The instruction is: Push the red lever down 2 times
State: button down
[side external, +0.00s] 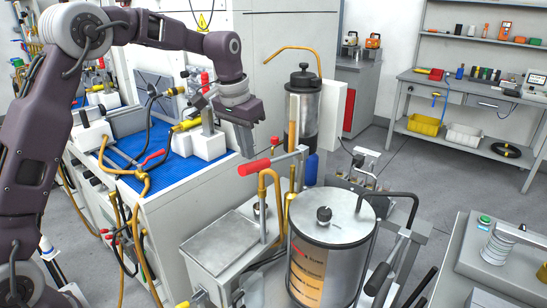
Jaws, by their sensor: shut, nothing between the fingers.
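The red lever (255,167) has a red grip at the left end of a grey metal arm. The arm rises to the right from the grip and sits above a metal box with a brass pipe beside it. My gripper (249,152) is shut and empty. It points down just above the red grip in the picture. I cannot tell whether the fingertips touch the grip.
A large lidded metal canister (332,217) stands right of the lever. A tall cylinder with a black cap (302,79) stands behind. A blue-matted bench (195,178) with hoses and fittings is at left. A workbench (470,92) stands far right.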

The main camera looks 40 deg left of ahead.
dwell(0.4)
jog(key=shift+f, duration=6)
notch_tip(320, 180, up, 12)
jog(key=shift+r, duration=0.1)
jog(key=s+d+r+t, duration=0.1)
jog(key=s+d+r, duration=0.1)
jog(key=s+r, duration=0.35)
jog(key=s+d+r+t, duration=0.1)
jog(key=s+d+r, duration=0.15)
jog(key=s, duration=0.65)
jog(key=s+f, duration=0.1)
jog(key=s, duration=0.8)
jog(key=s+d+f+t, duration=0.1)
jog(key=s+f, duration=0.1)
jog(key=s, duration=0.8)
jog(key=shift+s+d+f, duration=0.25)
jog(key=shift+d+f, duration=0.05)
